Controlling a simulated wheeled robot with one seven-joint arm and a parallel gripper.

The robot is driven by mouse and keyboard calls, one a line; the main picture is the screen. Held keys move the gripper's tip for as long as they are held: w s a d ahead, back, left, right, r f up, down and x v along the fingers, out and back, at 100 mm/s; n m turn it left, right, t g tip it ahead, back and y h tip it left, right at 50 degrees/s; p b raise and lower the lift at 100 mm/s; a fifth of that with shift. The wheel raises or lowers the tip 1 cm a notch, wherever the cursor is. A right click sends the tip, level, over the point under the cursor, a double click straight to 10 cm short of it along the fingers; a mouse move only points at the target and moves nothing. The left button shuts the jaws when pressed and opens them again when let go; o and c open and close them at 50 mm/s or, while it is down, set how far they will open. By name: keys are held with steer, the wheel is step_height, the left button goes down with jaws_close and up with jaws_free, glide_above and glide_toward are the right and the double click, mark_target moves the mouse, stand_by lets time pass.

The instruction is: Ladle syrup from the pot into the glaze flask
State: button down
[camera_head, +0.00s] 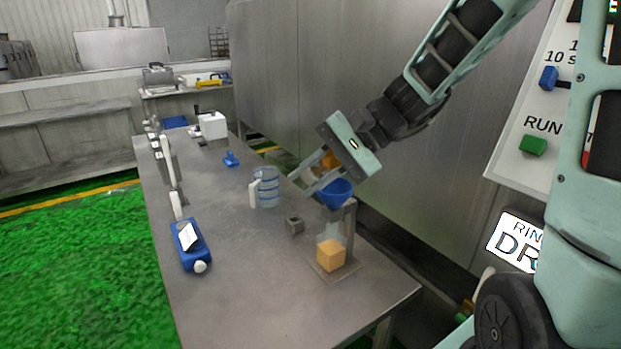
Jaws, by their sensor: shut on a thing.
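My gripper (307,186) reaches down from the upper right, its fingers beside a blue funnel (337,194). An orange piece (330,160) shows at the fingers, partly hidden by the gripper body; it appears to be held, but its shape is unclear. The funnel is at the top of a grey stand (349,225). Below it, a faint clear vessel (331,234), perhaps the flask, is above or around an orange block (330,255) on the stand's base. A clear jug with blue bands and a pale handle (267,188) stands left of the gripper. I cannot make out a ladle or pot.
A small grey block (295,225) lies left of the stand. A blue device (189,244) sits at the table's left edge. A small blue object (231,159) and a white box (213,125) are farther back. The metal table's (235,295) front is clear. A wall rises at right.

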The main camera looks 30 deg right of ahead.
steer(key=shift+s+a+f+n+t+h+b, duration=0.15)
steer(key=shift+f+t+h+b, duration=0.05)
steer(key=shift+f+b, duration=0.75)
steer(key=shift+s+a+f+n+t+h+b, duration=0.1)
steer(key=shift+s+f+n+t+h+b, duration=0.1)
steer(key=shift+f+b, duration=0.7)
steer(key=shift+r+b, duration=0.2)
steer(key=shift+b, duration=0.15)
steer(key=shift+r, duration=0.1)
